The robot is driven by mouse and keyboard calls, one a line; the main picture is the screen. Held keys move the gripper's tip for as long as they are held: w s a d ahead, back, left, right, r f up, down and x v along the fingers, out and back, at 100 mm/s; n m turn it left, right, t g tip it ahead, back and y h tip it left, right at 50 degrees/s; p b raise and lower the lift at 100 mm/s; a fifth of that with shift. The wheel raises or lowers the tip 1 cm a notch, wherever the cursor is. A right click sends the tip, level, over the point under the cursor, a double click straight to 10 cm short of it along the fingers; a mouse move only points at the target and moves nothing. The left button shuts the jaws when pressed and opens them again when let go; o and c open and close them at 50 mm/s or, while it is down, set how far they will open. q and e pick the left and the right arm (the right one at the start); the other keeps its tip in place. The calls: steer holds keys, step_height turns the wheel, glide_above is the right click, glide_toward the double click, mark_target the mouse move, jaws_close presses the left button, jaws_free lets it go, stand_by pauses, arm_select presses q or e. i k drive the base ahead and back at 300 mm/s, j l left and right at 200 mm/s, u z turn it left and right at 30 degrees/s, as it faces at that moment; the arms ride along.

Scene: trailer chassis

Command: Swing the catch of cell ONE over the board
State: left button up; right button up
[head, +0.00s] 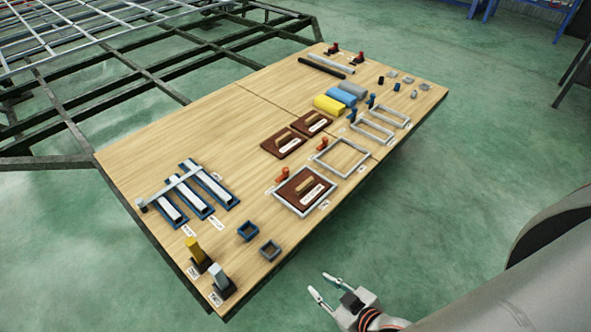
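The label texts are too small to read, so I cannot tell which cell is ONE. My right gripper (321,284) is open and empty, off the table's front edge, over the floor. My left gripper is out of view.
The wooden table (240,120) also holds two more brown boards (283,143), blue trays with white bars (189,200), yellow and grey blocks (220,282), small square rings (248,231), and rolls (329,104). A dark steel chassis (130,75) stands behind.

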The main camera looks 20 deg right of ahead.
mark_target(286, 171)
steer(key=l+u, duration=0.1)
steer(key=l, duration=0.4)
steer(key=k+l+u, duration=0.1)
steer(key=l, duration=0.35)
steer(key=l+u, duration=0.35)
steer(key=l, duration=1.6)
steer(key=i+l+u, duration=0.1)
steer(key=l, duration=0.4)
steer(key=i+l+u, duration=0.15)
steer(key=l, duration=0.3)
steer(key=i+l, duration=0.2)
steer(key=l, duration=0.15)
steer(key=i+l+u, duration=0.1)
steer(key=i+l, duration=0.15)
steer(key=l, duration=0.15)
